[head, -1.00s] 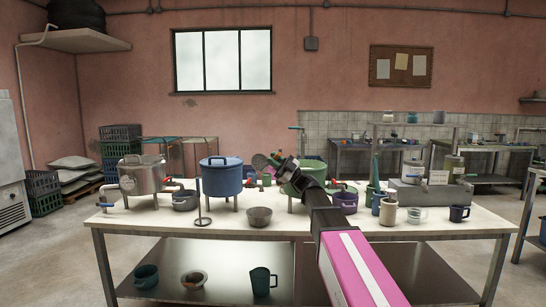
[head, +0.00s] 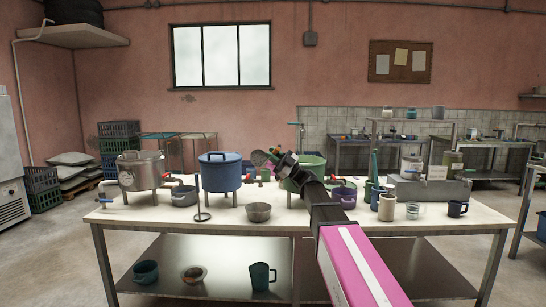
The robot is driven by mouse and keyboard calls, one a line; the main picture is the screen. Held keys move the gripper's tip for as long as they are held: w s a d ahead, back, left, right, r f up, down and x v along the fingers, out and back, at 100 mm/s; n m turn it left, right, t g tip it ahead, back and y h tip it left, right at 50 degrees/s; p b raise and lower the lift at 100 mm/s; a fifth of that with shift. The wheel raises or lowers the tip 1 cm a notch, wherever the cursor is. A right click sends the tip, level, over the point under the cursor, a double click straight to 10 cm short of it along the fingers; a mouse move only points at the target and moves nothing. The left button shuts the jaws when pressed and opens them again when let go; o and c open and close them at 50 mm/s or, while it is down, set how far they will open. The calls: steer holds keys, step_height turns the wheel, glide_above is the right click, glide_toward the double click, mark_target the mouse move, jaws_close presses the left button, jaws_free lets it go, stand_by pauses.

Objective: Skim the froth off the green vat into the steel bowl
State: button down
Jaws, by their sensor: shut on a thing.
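The green vat (head: 316,162) stands on short legs on the long table, right of the blue vat; my arm hides much of its front. My gripper (head: 283,161) is at the vat's left side, in front of it in the picture. It is shut on a skimmer (head: 259,158), whose grey round head points left, above table height. The grip itself is small and partly hidden. The steel bowl (head: 258,212) sits on the table's front part, below and left of my gripper. I cannot see the froth or inside the vat.
The blue lidded vat (head: 221,173) and a steel vat (head: 140,172) stand to the left. A thin upright stand (head: 202,199) is left of the bowl. A purple pot (head: 345,194) and several cups crowd the right. The table's front strip (head: 150,218) is clear.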

steer(key=w+a+r+m+t+h, duration=0.5)
steer(key=w+r+m+h, duration=0.4)
steer(key=w+r+m, duration=0.3)
steer(key=shift+w+r+m, duration=0.15)
steer(key=shift+r+m, duration=0.15)
steer(key=shift+m, duration=0.8)
